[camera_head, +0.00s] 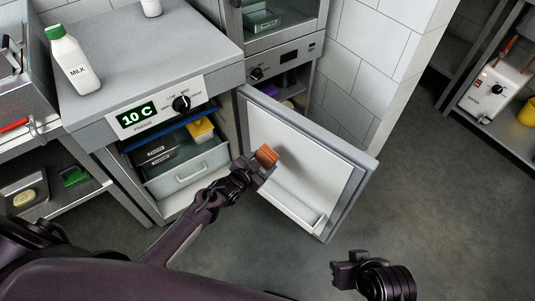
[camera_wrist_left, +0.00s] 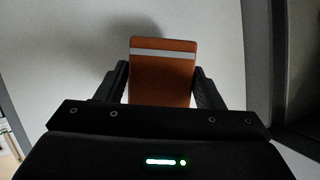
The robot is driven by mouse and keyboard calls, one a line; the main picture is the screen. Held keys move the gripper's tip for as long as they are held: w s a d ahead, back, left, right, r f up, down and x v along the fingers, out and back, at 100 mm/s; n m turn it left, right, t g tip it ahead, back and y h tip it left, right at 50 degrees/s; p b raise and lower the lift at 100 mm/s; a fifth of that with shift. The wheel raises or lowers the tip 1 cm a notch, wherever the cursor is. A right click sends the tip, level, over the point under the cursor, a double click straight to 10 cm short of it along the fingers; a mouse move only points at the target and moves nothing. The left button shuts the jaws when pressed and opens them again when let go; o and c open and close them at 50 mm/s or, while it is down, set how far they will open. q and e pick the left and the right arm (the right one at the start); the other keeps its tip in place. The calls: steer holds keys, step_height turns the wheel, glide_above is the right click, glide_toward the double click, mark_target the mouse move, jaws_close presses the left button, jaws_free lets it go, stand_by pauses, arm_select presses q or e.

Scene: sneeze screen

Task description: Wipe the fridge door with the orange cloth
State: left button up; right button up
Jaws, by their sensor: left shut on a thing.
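The orange cloth (camera_head: 267,156) is a small folded block, held in my left gripper (camera_head: 262,165) in front of the fridge door. In the left wrist view the cloth (camera_wrist_left: 161,75) shows a pale stripe across it, between the two dark fingers of the left gripper (camera_wrist_left: 161,88). The fridge door (camera_head: 299,150) stands open to the right, with its white inner side facing my left gripper. The cloth is close to this inner panel (camera_wrist_left: 215,45); I cannot tell whether it touches. My right gripper (camera_head: 345,272) is at the lower right, away from the door; its fingertips are unclear.
The open fridge (camera_head: 128,184) holds a grey drawer (camera_head: 188,172), dark boxes and a yellow item (camera_head: 201,130). A milk bottle (camera_head: 68,58) stands on its top. A door shelf (camera_head: 290,208) juts from the inner panel. Clear floor (camera_head: 420,190) lies right of the door.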

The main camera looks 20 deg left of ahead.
arm_select(q)
steer(key=shift+s+a, duration=0.2)
steer(key=shift+s, duration=0.25)
steer(key=shift+s, duration=0.1)
steer(key=shift+s+a+r+p, duration=0.1)
steer(key=shift+s+a+p, duration=0.15)
steer(key=shift+s+p, duration=0.3)
steer(key=shift+s+a+p, duration=0.35)
steer(key=shift+s+p, duration=0.1)
steer(key=shift+s, duration=0.3)
